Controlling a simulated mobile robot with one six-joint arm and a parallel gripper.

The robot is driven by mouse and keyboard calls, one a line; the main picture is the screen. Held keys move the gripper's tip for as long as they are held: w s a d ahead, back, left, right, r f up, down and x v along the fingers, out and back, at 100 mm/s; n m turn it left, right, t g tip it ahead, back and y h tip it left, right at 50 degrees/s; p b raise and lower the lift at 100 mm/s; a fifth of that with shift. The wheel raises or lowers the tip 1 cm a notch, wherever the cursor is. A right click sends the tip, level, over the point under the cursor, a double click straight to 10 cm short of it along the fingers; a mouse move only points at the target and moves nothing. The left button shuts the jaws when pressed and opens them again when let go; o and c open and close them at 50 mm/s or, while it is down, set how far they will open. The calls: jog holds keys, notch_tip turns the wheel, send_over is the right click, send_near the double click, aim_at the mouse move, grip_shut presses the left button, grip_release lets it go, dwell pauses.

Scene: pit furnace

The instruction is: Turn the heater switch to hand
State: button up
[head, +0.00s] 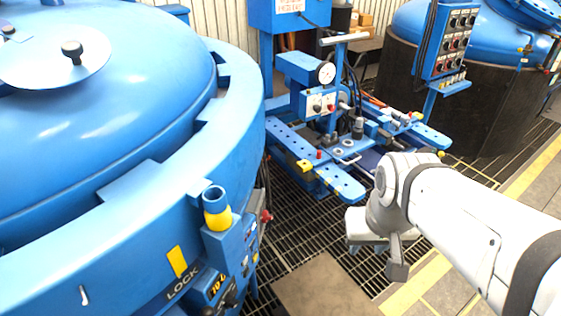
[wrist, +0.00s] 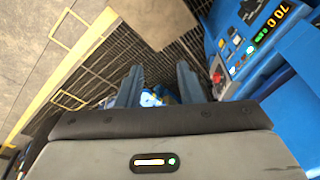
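No switch is readable as the heater switch. A blue control box (head: 236,250) on the furnace side carries small switches and a yellow-lit display. In the wrist view the box (wrist: 232,45) is at the upper right, with a red knob (wrist: 216,77), small light-coloured switches and a lit readout (wrist: 279,14). Any switch labels are too small to read. My gripper (wrist: 158,82) is open and empty, its two fingers apart over the grating. In the head view my gripper (head: 376,258) hangs right of the box, clear of it.
The big blue furnace (head: 110,190) fills the left. A blue-framed machine with a gauge (head: 325,73) stands behind my gripper. A panel with several knobs (head: 455,35) is at the upper right, before a dark-walled vessel (head: 500,105). Grating (head: 300,235) and a floor plate (head: 325,290) lie between.

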jog(key=shift+f, duration=0.1)
jog(key=w+a+f+m+g+y+b, duration=0.25)
jog(key=w+a+f+y+b, duration=0.35)
jog(key=f+b, duration=0.45)
jog(key=m+t+y+b, duration=0.3)
jog(key=m+y+b, duration=0.4)
jog(key=y+b, duration=0.85)
send_near(272, 217)
jog(key=a+h+b, duration=0.1)
jog(key=a, duration=0.1)
jog(key=w+a+r+h+b, duration=0.1)
jog(key=a, duration=0.2)
jog(key=a+r+h+b, duration=0.1)
jog(key=a, duration=0.2)
jog(key=shift+w+r+g+h, duration=0.15)
jog(key=shift+w+g+h, duration=0.1)
jog(key=shift+w+h, duration=0.15)
jog(key=shift+c, duration=0.3)
grip_shut()
